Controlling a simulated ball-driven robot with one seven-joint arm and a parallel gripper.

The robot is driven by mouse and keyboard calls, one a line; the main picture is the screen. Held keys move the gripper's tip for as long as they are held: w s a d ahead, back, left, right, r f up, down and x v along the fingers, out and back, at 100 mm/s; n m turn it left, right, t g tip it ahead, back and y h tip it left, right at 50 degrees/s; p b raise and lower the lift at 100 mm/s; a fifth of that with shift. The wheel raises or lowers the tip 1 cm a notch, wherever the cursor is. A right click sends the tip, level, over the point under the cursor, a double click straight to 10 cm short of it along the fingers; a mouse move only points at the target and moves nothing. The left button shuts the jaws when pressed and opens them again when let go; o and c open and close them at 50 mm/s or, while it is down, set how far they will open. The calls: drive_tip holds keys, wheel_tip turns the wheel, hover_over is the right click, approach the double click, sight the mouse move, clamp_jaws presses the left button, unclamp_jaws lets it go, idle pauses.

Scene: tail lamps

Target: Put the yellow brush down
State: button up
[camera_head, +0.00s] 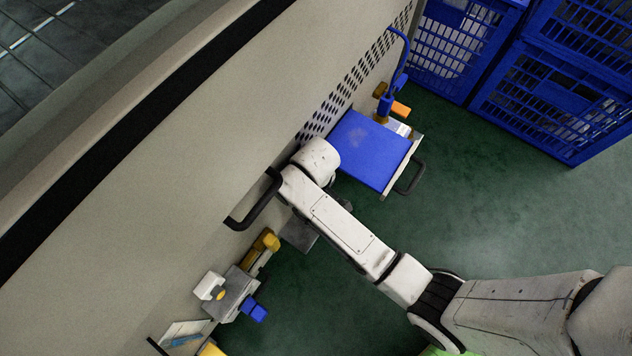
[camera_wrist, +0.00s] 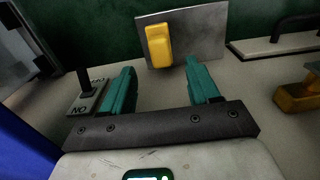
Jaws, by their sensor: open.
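In the wrist view, a small yellow block-shaped piece (camera_wrist: 158,45), which may be the yellow brush, rests against a grey metal plate (camera_wrist: 205,36). I see no bristles on it. My gripper (camera_wrist: 160,72) has its two teal fingers spread wide with nothing between them. The yellow piece is just beyond the fingertips, apparently not touching them. In the head view my arm hides the gripper, and I cannot tell which yellow item there is this piece.
A blue-covered drawer (camera_head: 368,148) with a black handle stands out from the beige wall. Blue crates (camera_head: 550,95) stand at upper right. A grey block (camera_head: 234,292) with yellow, white and blue pieces is at lower left. Green floor is open at right.

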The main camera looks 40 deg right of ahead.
drive_tip(key=shift+r, duration=0.4)
drive_tip(key=s+d+r+m, duration=0.1)
drive_tip(key=s+d+r, duration=0.1)
drive_tip(key=s, duration=0.3)
drive_tip(key=s+d+r+m, duration=0.1)
drive_tip(key=s+d+r, duration=0.2)
drive_tip(key=s+r, duration=0.2)
drive_tip(key=s+d+r+m+t, duration=0.1)
drive_tip(key=s+d+r+m, duration=0.1)
drive_tip(key=s, duration=0.4)
drive_tip(key=shift+s+d+r, duration=0.25)
drive_tip(key=shift+d+r, duration=0.15)
drive_tip(key=shift+r, duration=0.5)
